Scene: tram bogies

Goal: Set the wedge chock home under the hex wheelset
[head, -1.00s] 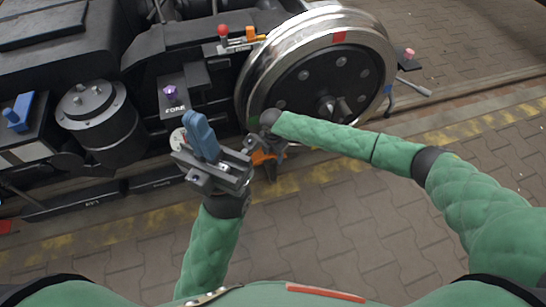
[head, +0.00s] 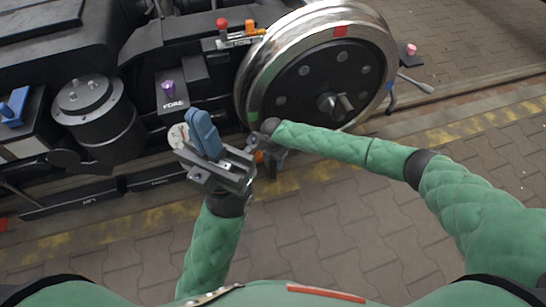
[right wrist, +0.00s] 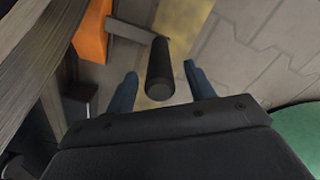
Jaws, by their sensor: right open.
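The wheelset's large steel wheel (head: 350,92), with a dark bolted disc, stands at upper centre in the head view. An orange block, seemingly the wedge chock (head: 259,156), shows as a sliver at the wheel's lower left, mostly hidden by my right gripper (head: 268,152). In the right wrist view the orange chock (right wrist: 91,32) is at upper left, with a grey bar leading to a black round handle (right wrist: 160,70). My right gripper's blue fingers (right wrist: 162,90) are open, one on each side of the handle, with visible gaps. My left gripper (head: 204,133) is raised left of the wheel; its jaw gap is unclear.
A black bogie frame with a drum (head: 97,110) and a box with a purple knob (head: 168,88) lies behind my left gripper. The paved floor (head: 330,215) in front is clear.

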